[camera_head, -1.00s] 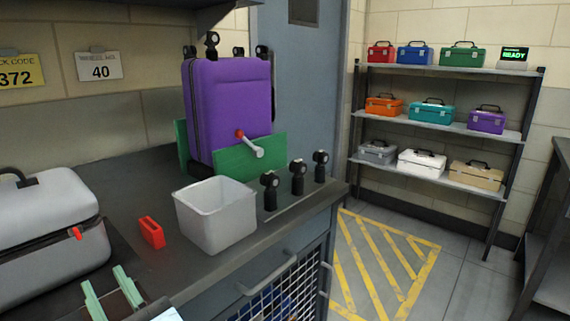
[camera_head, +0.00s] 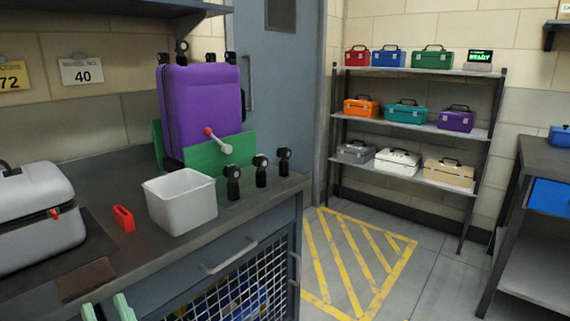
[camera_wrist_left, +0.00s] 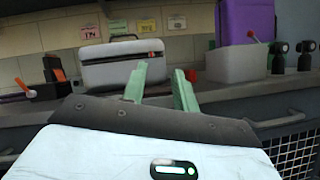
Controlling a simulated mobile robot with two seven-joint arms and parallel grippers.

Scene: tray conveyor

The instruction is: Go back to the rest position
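My left gripper (camera_head: 106,309) shows only as two green fingertips at the bottom left edge of the head view. In the left wrist view its two green fingers (camera_wrist_left: 160,72) stand apart with nothing between them. They are in front of the counter, clear of the objects on it. My right gripper is in neither view.
On the dark counter stand a silver case (camera_head: 38,218), a red tag-like piece (camera_head: 123,218), a white bin (camera_head: 182,204), a purple suitcase (camera_head: 202,110) against a green block, and black knobs (camera_head: 260,172). Shelves (camera_head: 407,124) hold coloured toolboxes. The yellow-striped floor (camera_head: 358,262) is clear.

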